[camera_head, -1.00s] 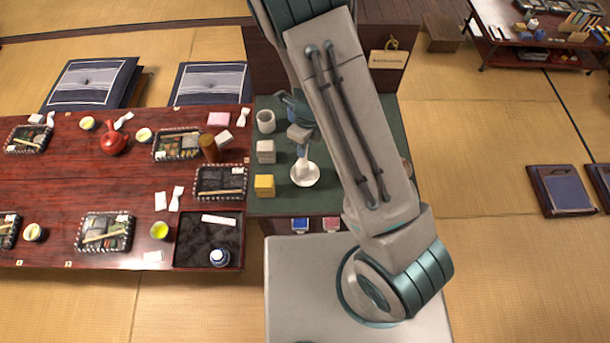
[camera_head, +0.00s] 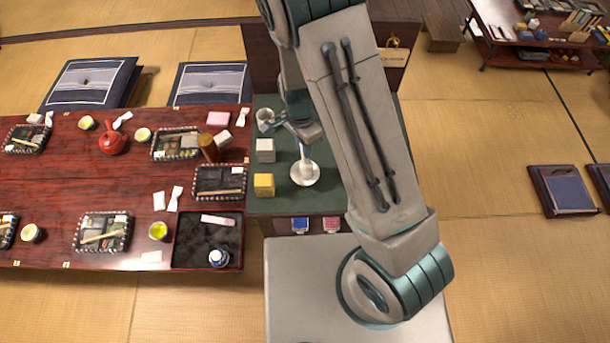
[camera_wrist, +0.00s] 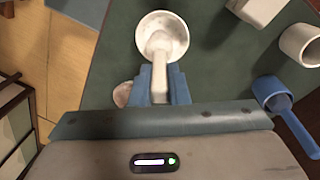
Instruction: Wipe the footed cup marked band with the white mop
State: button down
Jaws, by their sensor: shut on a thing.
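My gripper (camera_wrist: 164,92) is shut on the handle of the white mop (camera_wrist: 159,72), which points away from the wrist. In the head view the white mop (camera_head: 306,167) stands over a round white dish (camera_head: 293,180), below my forearm. The dish also shows in the wrist view (camera_wrist: 147,24). I cannot tell whether the mop touches it. A pale hollow cup (camera_head: 264,116) stands at the back left of the green-topped stand; it also shows in the wrist view (camera_wrist: 300,46). No band marking or foot is readable on it.
A white block (camera_head: 265,150) and a yellow block (camera_head: 264,185) stand left of the dish. A pale round thing (camera_wrist: 121,95) is partly hidden by a finger. The red lunch table (camera_head: 60,190) adjoins on the left.

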jog(key=m, duration=0.2)
jog(key=m+p, duration=0.1)
jog(key=m, duration=0.1)
jog(key=shift+s+r+y+p, duration=0.1)
jog(key=shift+r+y+p, duration=0.1)
jog(key=shift+y+p, duration=0.1)
jog(key=shift+f+m, duration=0.1)
jog(key=shift+m, duration=1.1)
jog(key=m, duration=0.3)
jog(key=shift+m+y, duration=0.3)
jog(key=m, duration=0.4)
